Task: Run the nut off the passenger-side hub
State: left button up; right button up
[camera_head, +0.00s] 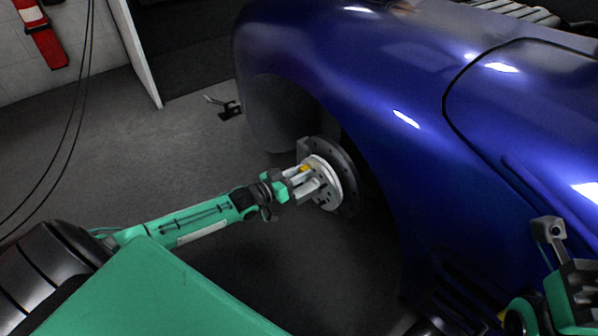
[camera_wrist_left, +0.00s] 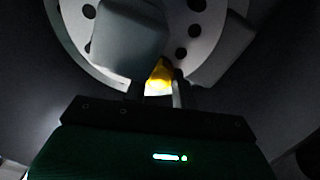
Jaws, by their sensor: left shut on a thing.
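The hub (camera_head: 332,190) is a pale round plate with holes, in front of a dark brake disc (camera_head: 347,172) in the wheel arch of the blue car. It also fills the top of the left wrist view (camera_wrist_left: 205,22). My left gripper (camera_head: 306,178) is at the hub's face, shut on the yellow nut (camera_head: 305,168). The nut shows between the grey fingers in the left wrist view (camera_wrist_left: 158,77); the fingers partly hide it, and its thread is not visible. My right gripper (camera_head: 552,232) is only partly in view at the right edge, away from the hub; its jaw gap is unclear.
The blue car's fender (camera_head: 390,90) curves over the hub and fills the right side. A small dark stand-like object (camera_head: 230,110) is on the grey floor behind the hub. Dark cables hang at the left.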

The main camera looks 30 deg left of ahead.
pick_arm(q)
jog(key=n+b, duration=0.1)
jog(key=n, duration=1.6)
jog(key=shift+s+n+b, duration=0.1)
jog(key=shift+n+b, duration=0.25)
jog(key=shift+n, duration=0.05)
jog(key=o, duration=0.8)
jog(key=shift+o, duration=0.2)
